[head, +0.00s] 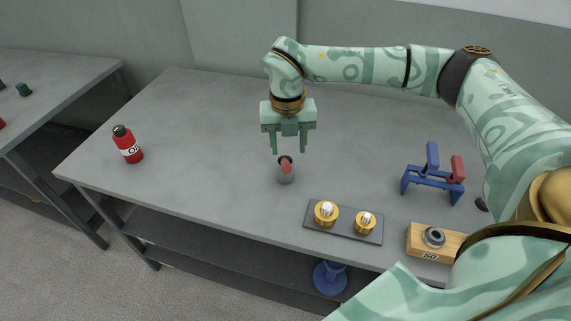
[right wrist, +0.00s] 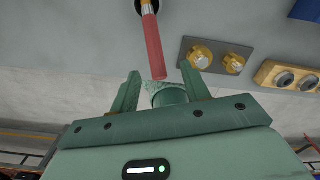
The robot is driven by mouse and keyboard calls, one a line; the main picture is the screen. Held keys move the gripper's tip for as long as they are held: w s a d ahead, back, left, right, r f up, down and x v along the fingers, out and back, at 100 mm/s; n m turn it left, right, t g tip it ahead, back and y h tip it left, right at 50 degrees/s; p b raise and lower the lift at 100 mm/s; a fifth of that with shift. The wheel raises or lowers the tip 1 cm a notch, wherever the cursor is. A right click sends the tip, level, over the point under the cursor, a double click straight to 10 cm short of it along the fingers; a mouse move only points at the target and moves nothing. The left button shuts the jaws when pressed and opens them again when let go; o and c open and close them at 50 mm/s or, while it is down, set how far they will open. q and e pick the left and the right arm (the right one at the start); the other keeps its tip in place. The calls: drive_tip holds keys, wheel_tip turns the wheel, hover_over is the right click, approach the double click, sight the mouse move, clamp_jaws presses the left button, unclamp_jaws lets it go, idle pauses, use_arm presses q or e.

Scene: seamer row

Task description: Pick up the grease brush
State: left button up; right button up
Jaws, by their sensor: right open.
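The grease brush (head: 286,164) has a red handle and stands in a small grey cup (head: 286,177) near the middle of the table. In the right wrist view its red handle (right wrist: 153,45) points toward my gripper, with a metal band near the dark cup. My right gripper (head: 289,151) is open and empty, pointing down just above the brush. In the right wrist view the handle's end shows near the gap between the fingertips (right wrist: 160,72); I cannot tell whether it is between them. My left gripper is not in view.
A dark tray (head: 341,233) with two brass pieces lies in front. A wooden block (head: 419,241) and a blue rack (head: 433,183) with blue and red tools stand to the right. A red oil bottle (head: 128,145) stands left. The table's back left is clear.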

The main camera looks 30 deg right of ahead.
sight(286, 162)
drive_tip(key=f, duration=0.2)
drive_tip(key=w+f, duration=0.1)
drive_tip(key=f, duration=0.1)
drive_tip(key=shift+w+a+f, duration=0.1)
drive_tip(key=shift+w+a, duration=0.05)
drive_tip(key=shift+w, duration=0.05)
drive_tip(key=shift+f+b, duration=0.3)
drive_tip(key=shift+f, duration=0.25)
drive_tip(key=f, duration=0.4)
drive_tip(key=shift+s+b, duration=0.2)
drive_tip(key=shift+b, duration=0.2)
drive_tip(key=shift+f, duration=0.4)
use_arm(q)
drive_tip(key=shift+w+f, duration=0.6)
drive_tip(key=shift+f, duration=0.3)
use_arm(e)
clamp_jaws()
